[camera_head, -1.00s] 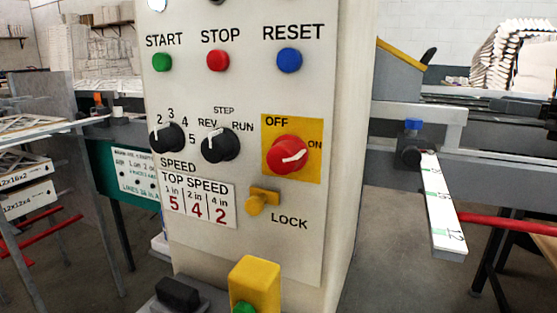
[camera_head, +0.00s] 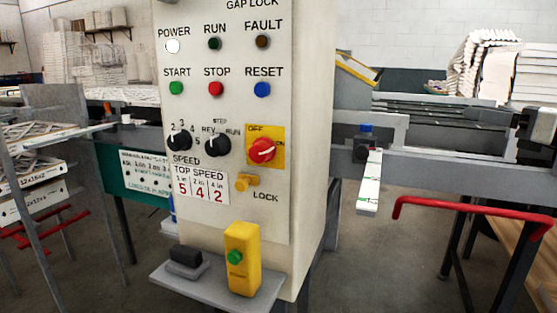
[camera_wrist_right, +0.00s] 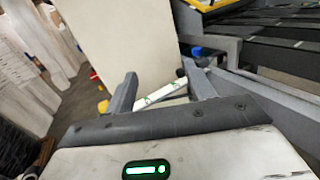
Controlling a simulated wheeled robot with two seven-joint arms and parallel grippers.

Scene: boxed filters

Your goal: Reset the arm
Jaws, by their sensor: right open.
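My right gripper (camera_wrist_right: 161,80) shows in the right wrist view, its two grey fingers apart and nothing held between them. Beyond the fingers is a white bar with green marks (camera_wrist_right: 160,95). I cannot tell from this view how far off it is. In the head view this bar (camera_head: 370,183) sticks out from the machine to the right of the control cabinet, below a small blue part (camera_head: 366,128). The cabinet (camera_head: 225,225) carries a blue RESET button (camera_head: 262,89). I make out neither gripper in the head view.
The cabinet has a red OFF/ON knob (camera_head: 262,150) and a yellow lock tab (camera_head: 246,182). A yellow box with a green button (camera_head: 242,259) stands on a grey shelf (camera_head: 190,290). A red rail (camera_head: 470,206) is at right. Open floor lies between the cabinet and rail.

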